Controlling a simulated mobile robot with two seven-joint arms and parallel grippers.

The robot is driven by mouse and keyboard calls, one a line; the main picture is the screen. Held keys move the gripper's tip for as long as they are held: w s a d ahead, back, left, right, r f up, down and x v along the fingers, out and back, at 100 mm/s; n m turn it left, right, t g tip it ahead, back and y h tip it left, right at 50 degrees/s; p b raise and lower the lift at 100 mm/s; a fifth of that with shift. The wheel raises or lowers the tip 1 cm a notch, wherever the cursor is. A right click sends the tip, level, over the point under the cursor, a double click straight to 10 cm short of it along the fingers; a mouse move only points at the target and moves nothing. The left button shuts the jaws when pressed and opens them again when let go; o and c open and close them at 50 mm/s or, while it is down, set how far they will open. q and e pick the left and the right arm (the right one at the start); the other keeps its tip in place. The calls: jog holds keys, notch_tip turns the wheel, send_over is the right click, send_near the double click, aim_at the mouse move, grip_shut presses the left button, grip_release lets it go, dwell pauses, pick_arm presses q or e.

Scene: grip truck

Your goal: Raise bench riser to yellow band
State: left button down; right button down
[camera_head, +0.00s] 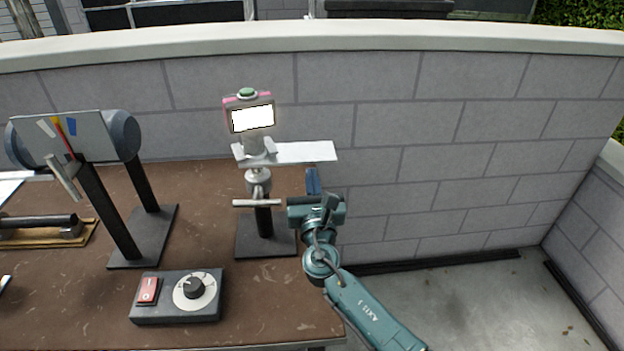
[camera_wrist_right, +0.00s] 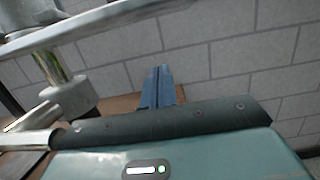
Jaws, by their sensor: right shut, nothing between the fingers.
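The stand that looks like the bench riser (camera_head: 264,221) has a black post and base plate, a silver collar with a T-handle (camera_head: 257,203), and a white plate (camera_head: 305,152) reaching right. A lit panel with pink edges and a green knob (camera_head: 252,113) tops it. The wrist view shows its collar (camera_wrist_right: 72,98) and a shiny post section. I cannot make out a yellow band on it; a yellow mark (camera_head: 58,128) shows on the panel at left. My right gripper (camera_head: 313,182) is shut and empty, right of the post and below the plate; its blue fingers (camera_wrist_right: 158,88) are together.
A drum-shaped device (camera_head: 125,135) on black posts stands at left. A control box (camera_head: 178,297) with red switch and dial sits at the front. A grey block wall (camera_head: 470,140) rises behind the brown bench (camera_head: 270,320). Open floor lies to the right.

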pick_arm(q)
jog(key=shift+r+p, duration=0.25)
jog(key=shift+p, duration=0.1)
dwell(0.4)
jog(key=shift+s+a+f+p, duration=0.2)
jog(key=shift+a+p, duration=0.1)
jog(key=shift+p, duration=0.2)
jog(key=shift+r+g+p, duration=0.3)
jog(key=shift+p, duration=0.1)
jog(key=shift+s+a+f+p, duration=0.1)
jog(key=shift+a+p, duration=0.1)
jog(key=shift+p, duration=0.15)
jog(key=shift+a+r+n+y+p, duration=0.25)
jog(key=shift+r+n+y+p, duration=0.05)
jog(key=shift+p, duration=0.2)
jog(key=shift+f, duration=0.2)
